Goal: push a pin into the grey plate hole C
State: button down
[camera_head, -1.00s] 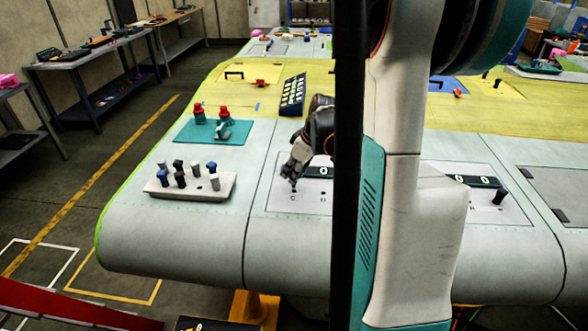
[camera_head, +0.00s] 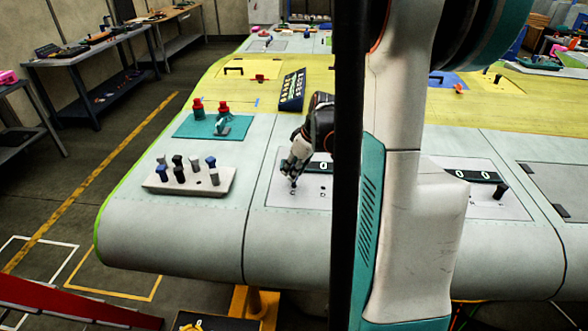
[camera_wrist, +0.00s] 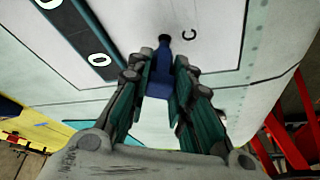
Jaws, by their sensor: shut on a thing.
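The grey plate (camera_head: 312,196) lies on the pale wing skin, partly hidden behind a black post and my arm. In the wrist view the plate (camera_wrist: 205,22) shows a printed letter C. My gripper (camera_head: 293,180) is low over the left part of the plate. In the wrist view my gripper (camera_wrist: 161,88) is shut on a blue pin (camera_wrist: 160,80). The pin's narrow end points at the plate beside the letter C and appears to meet it. Hole C itself is hidden by the pin; I cannot tell how deep the pin is.
A light block (camera_head: 215,188) holding several blue, black and grey pins stands left of the plate. Behind it is a teal mat (camera_head: 190,126) with red-topped parts. A second plate (camera_head: 512,207) with a dark pin stands right of my arm. Bare wing skin lies in front.

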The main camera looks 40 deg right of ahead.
jog(key=shift+f+b, duration=1.05)
jog(key=shift+f, duration=0.3)
jog(key=c, duration=1.3)
grip_release()
jog(key=shift+c, duration=0.2)
jog(key=v, duration=1.2)
jog(key=shift+w+r, duration=0.1)
